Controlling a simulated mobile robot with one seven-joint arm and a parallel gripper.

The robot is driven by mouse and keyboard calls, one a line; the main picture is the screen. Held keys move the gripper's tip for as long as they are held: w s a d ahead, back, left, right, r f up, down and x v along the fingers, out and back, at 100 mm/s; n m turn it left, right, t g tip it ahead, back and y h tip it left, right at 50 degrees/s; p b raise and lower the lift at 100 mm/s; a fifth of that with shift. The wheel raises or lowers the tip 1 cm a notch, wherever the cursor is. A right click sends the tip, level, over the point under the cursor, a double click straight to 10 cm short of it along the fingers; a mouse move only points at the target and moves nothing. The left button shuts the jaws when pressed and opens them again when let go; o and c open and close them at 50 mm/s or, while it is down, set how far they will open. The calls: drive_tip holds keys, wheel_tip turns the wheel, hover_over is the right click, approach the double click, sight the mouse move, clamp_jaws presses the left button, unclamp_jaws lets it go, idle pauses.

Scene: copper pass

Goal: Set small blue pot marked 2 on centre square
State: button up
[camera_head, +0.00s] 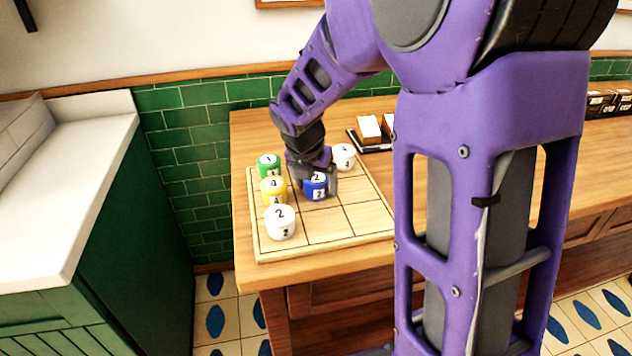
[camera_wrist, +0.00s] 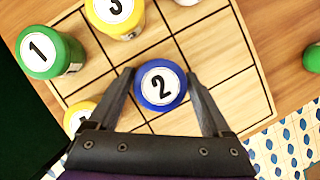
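The small blue pot marked 2 (camera_head: 316,187) is upright over the centre square of the gridded wooden board (camera_head: 332,227). It also shows in the wrist view (camera_wrist: 160,85), with its 2 on top. My gripper (camera_head: 320,172) reaches down to it from above. In the wrist view my gripper (camera_wrist: 160,74) has one finger close against each side of the pot, and it looks shut on it. Bare squares lie around the pot. Whether its base touches the board is hidden.
A green pot (camera_head: 268,165), a yellow pot (camera_head: 273,190) and a white pot marked 2 (camera_head: 281,223) line the board's left side. Another white pot (camera_head: 344,157) stands at the far side. A dark tray with cards (camera_head: 369,129) lies behind. The board's near right squares are clear.

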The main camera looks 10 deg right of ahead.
drive_tip(key=shift+o, duration=0.7)
drive_tip(key=shift+r, duration=0.3)
drive_tip(key=p+v, duration=0.3)
drive_tip(key=v, duration=0.9)
drive_tip(key=shift+f, duration=0.15)
